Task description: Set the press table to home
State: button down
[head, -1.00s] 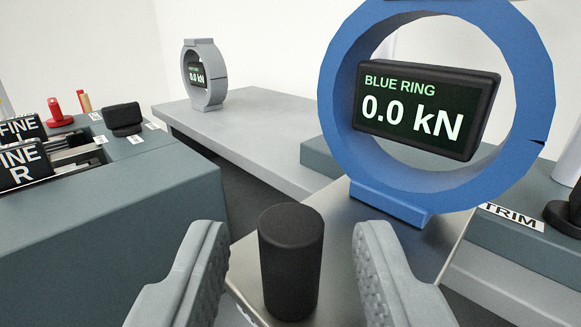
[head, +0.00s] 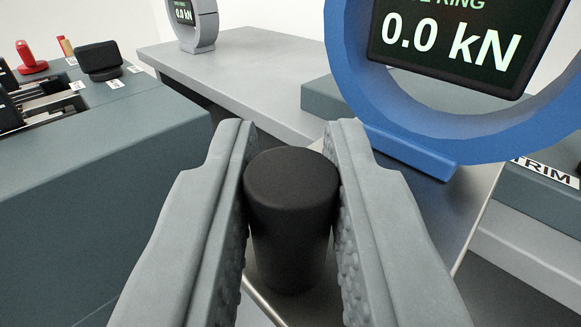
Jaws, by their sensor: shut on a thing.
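A black upright cylindrical knob (head: 291,225) stands at the near edge of a metal plate (head: 425,225), which looks like the press table. My gripper (head: 292,165) is shut on the knob, with one grey ribbed finger on its left and one on its right. The blue ring (head: 395,125) stands on the plate behind the knob. Its screen (head: 450,40) reads 0.0 kN, and its top is cut off by the frame.
A grey-green console (head: 120,190) with slots, a black knob (head: 99,60) and a red knob (head: 31,57) is at left. A grey bench (head: 240,75) behind carries a grey ring (head: 192,25). A TRIM label (head: 545,170) is at right.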

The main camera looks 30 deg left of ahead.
aim_at(450, 81)
jog(key=w+d, duration=0.1)
jog(key=w, duration=0.2)
jog(key=w+d, duration=0.1)
jog(key=w, duration=0.3)
jog(key=w+d, duration=0.1)
jog(key=w, duration=0.3)
jog(key=shift+w+d, duration=0.15)
jog(key=shift+w, duration=0.1)
jog(key=shift+w+r, duration=0.1)
jog(key=shift+w, duration=0.1)
jog(key=shift+d, duration=0.1)
jog(key=c, duration=1.3)
grip_release()
jog(key=shift+w, duration=0.15)
jog(key=shift+c, duration=0.2)
jog(key=shift+d, duration=0.1)
jog(key=v, duration=1.7)
jog(key=shift+s, duration=0.2)
